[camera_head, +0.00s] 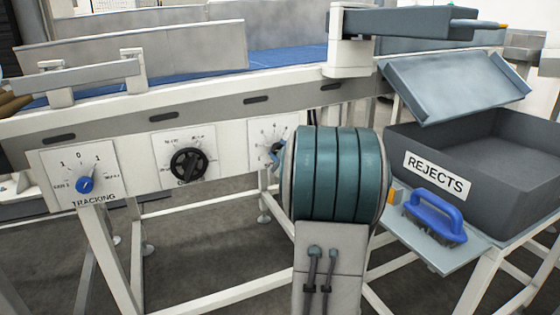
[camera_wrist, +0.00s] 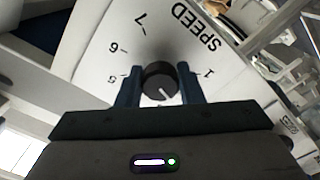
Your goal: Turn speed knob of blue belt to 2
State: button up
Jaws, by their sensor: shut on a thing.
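The black speed knob (camera_wrist: 159,78) is on a white dial plate marked SPEED (camera_wrist: 193,28) in the wrist view. My gripper (camera_wrist: 160,70) has its two blue fingers on either side of the knob, shut on it. The knob's white pointer line slants toward the lower right, toward the part of the scale hidden by my gripper. The digits 7, 6, 5 and 1 show; the others are covered. In the head view the speed plate (camera_head: 262,130) is partly behind my arm, which hides most of the knob. The blue belt (camera_head: 290,57) runs above.
Left of the speed plate are a black-knobbed dial (camera_head: 189,164) and a tracking dial with a blue knob (camera_head: 84,185). At right stand a dark REJECTS bin (camera_head: 480,150) and a blue-handled brush (camera_head: 436,215) on a shelf. White frame legs stand below the belt.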

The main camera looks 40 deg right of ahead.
jog(key=shift+n+b, duration=0.45)
jog(key=shift+n, duration=0.25)
jog(key=o, duration=1)
jog(key=shift+c, duration=0.2)
jog(key=p+v, duration=0.2)
jog(key=v, duration=1.2)
jog(key=shift+w+r+p, duration=0.15)
jog(key=shift+p, duration=0.2)
